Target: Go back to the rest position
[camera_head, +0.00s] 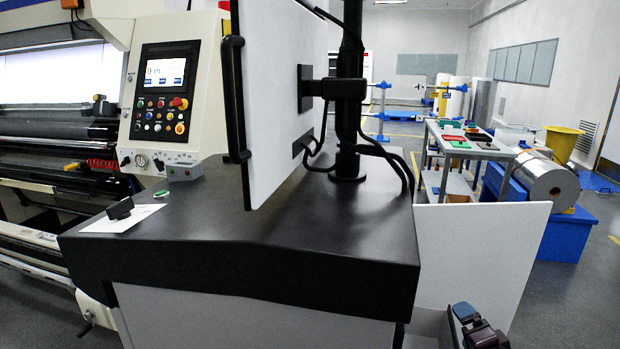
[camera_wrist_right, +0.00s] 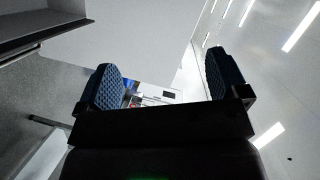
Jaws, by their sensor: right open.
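My right gripper (camera_head: 475,325) shows at the bottom right of the head view, low beside the white panel at the right end of the black-topped table. In the right wrist view its two blue padded fingers (camera_wrist_right: 168,85) stand wide apart with nothing between them. Behind them are a pale surface and a bright ceiling with strip lights. My left gripper is in neither view.
The black table (camera_head: 240,245) carries a white upright panel (camera_head: 285,90) on a black post. A white sheet (camera_head: 122,218) with a small black object lies at its left. A control panel (camera_head: 163,100) stands behind. A metal roll (camera_head: 545,178) and trolley (camera_head: 470,150) are at right.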

